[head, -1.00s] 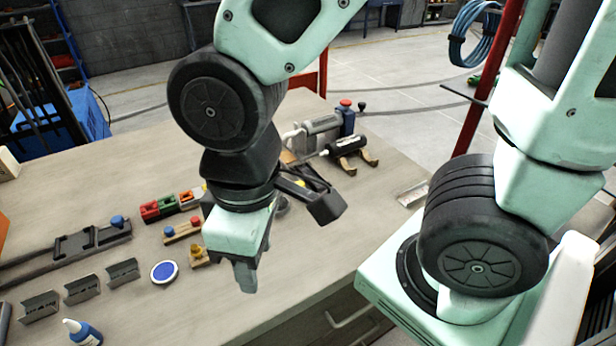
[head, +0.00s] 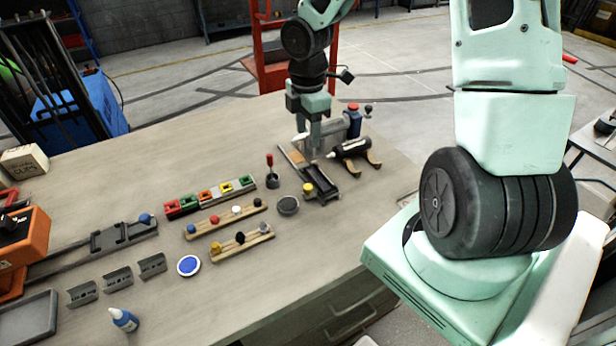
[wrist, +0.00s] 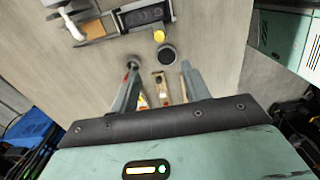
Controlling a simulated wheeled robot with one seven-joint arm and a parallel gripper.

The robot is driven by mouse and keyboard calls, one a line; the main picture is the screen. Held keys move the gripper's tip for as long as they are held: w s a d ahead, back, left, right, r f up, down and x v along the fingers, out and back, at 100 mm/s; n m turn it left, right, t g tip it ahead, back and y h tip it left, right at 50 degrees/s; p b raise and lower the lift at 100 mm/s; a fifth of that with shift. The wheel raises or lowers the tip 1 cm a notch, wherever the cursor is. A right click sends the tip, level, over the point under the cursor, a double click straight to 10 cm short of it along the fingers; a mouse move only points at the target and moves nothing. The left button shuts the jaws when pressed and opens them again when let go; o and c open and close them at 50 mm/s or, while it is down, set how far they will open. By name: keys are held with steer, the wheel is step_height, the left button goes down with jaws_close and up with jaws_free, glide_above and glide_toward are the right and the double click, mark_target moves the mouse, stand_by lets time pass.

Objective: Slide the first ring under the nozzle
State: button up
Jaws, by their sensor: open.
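My gripper (head: 316,152) is open and empty, above the table at the far right of the bench. In the wrist view its two fingers (wrist: 160,92) are apart, with a wooden strip bearing small parts visible between them. A dark track fixture (head: 318,182) with a yellow knob (head: 308,188) lies below it; the fixture also shows in the wrist view (wrist: 146,14). A white nozzle-like tip (wrist: 72,26) shows beside the fixture in the wrist view. I cannot tell which small part is the first ring.
Wooden strips with coloured knobs (head: 226,219) and a row of coloured blocks (head: 210,196) lie mid-table.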

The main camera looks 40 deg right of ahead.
mark_target(308, 186)
step_height(308, 186, down, 17)
steer(key=shift+f, duration=0.2)
stand_by(0.3)
